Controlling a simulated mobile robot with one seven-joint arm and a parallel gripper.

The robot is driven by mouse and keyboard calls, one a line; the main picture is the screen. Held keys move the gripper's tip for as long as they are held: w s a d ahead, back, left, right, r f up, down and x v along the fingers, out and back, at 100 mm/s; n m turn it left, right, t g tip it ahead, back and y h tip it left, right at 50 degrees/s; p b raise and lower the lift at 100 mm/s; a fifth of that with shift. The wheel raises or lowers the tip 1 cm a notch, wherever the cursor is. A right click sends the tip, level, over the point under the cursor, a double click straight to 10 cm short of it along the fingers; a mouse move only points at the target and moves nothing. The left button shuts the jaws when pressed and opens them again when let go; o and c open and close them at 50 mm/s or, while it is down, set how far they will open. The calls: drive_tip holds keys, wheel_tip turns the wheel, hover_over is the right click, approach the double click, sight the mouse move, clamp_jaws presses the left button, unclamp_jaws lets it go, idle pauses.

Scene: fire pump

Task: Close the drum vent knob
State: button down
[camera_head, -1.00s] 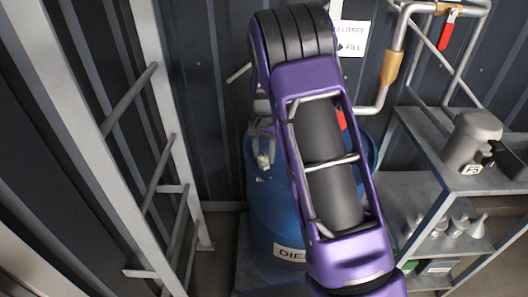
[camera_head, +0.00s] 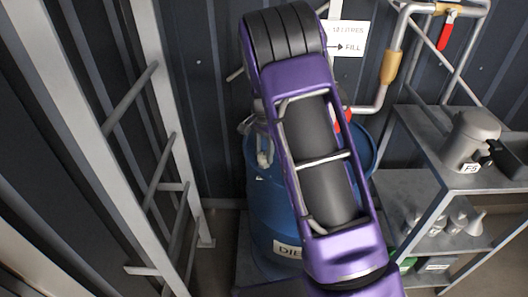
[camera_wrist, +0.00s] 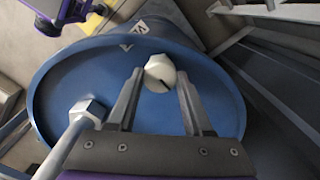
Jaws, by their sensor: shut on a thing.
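The blue drum (camera_head: 268,215) stands behind my arm in the head view, its label partly covered. In the wrist view its round blue top (camera_wrist: 82,75) fills the middle. An off-white, faceted vent knob (camera_wrist: 158,70) with a dark slot sits on the drum top. My gripper (camera_wrist: 160,76) has one finger on each side of the knob, shut on it near the fingertips. In the head view my arm hides the knob and most of the gripper.
A pale hex fitting with a pipe (camera_wrist: 84,112) stands on the drum top, left of my gripper. A grey ladder (camera_head: 165,150) rises left of the drum. Metal shelves (camera_head: 395,190) with a grey can (camera_head: 468,140) stand right. A pipe with a red-handled valve (camera_head: 447,30) runs above.

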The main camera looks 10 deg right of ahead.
sight(264, 155)
drive_tip(key=shift+c, duration=1.5)
unclamp_jaws()
drive_tip(key=shift+r, duration=0.15)
wheel_tip(264, 155, up, 17)
drive_tip(key=shift+p, duration=0.35)
drive_tip(key=shift+r, duration=0.1)
